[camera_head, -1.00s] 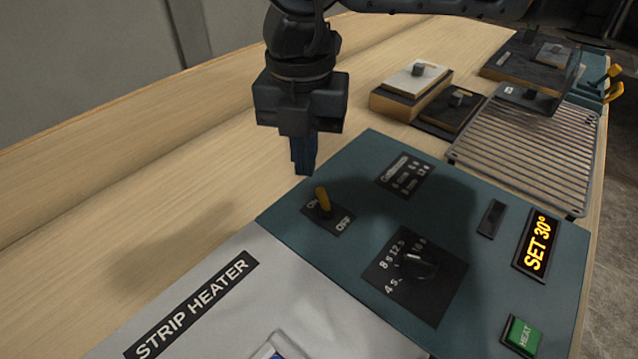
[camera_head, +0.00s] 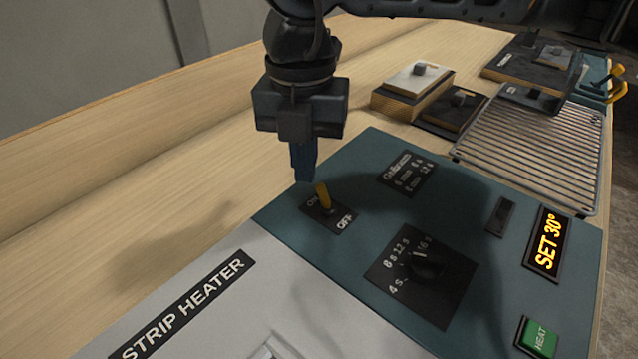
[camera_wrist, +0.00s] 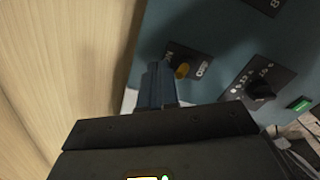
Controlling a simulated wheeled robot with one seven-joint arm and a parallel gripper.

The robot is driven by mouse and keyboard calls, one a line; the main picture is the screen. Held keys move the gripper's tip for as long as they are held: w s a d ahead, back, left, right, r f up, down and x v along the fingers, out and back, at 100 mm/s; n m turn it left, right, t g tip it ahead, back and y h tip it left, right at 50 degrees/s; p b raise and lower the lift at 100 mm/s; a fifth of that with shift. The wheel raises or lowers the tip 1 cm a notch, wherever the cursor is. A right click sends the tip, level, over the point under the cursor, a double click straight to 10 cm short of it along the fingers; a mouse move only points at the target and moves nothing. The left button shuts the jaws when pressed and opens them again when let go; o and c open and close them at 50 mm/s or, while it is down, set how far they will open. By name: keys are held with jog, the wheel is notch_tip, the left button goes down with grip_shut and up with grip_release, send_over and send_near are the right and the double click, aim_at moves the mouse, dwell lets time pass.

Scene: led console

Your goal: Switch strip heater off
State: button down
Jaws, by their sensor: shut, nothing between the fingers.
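The strip heater console has a teal panel (camera_head: 470,215) and a grey front with a "STRIP HEATER" label (camera_head: 185,305). Its yellow toggle switch (camera_head: 323,196) stands on a black ON/OFF plate (camera_head: 345,223). The lever tip leans toward the ON side. In the wrist view the yellow lever (camera_wrist: 182,71) shows just right of my blue fingertips. My gripper (camera_head: 303,178) is shut and empty, pointing down. It is close behind the switch on the ON side, near the panel's edge. I cannot tell whether the fingers touch the lever.
A black timer dial (camera_head: 428,264), a lit "SET 30°" display (camera_head: 547,243) and a green HEAT button (camera_head: 537,338) are on the panel. A wire rack (camera_head: 530,145) and blocks (camera_head: 418,80) stand behind. Bare wooden bench (camera_head: 130,180) lies left.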

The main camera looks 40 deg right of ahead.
jog(key=shift+f+b, duration=0.55)
jog(key=shift+b, duration=0.05)
jog(key=shift+s+d, duration=0.15)
jog(key=shift+s, duration=0.55)
jog(key=shift+s+d+b, duration=0.1)
jog(key=shift+s+b, duration=0.25)
jog(key=shift+b, duration=0.05)
notch_tip(320, 180, up, 7)
jog(key=p, duration=0.2)
jog(key=shift+w, duration=0.35)
dwell(0.6)
dwell(0.5)
